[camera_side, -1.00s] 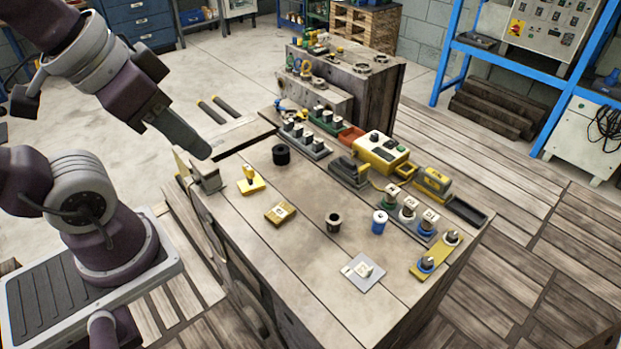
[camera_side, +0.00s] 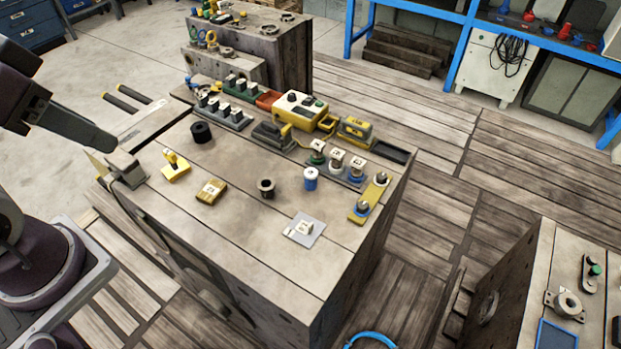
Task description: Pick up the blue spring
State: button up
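A small upright cylinder, blue with a white top (camera_side: 311,178), stands on the worktop (camera_side: 250,240) right of the middle; it best fits the blue spring, but its coils are too small to make out. Nothing touches it. My gripper (camera_side: 108,147) is at the left edge of the bench, well left of the cylinder and above a grey block (camera_side: 126,169). It shows edge-on as one narrow grey shape, so the gap between its fingers is hidden. Nothing is visible in it.
A dark hollow cylinder (camera_side: 266,188), a yellow block (camera_side: 211,191) and a grey plate (camera_side: 305,229) lie near the blue cylinder. A row of posts (camera_side: 337,160) and a yellow strip with posts (camera_side: 370,199) stand to its right. A black ring (camera_side: 201,131) lies farther back.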

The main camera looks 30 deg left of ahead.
jog(key=o, duration=0.4)
jog(key=shift+c, duration=0.2)
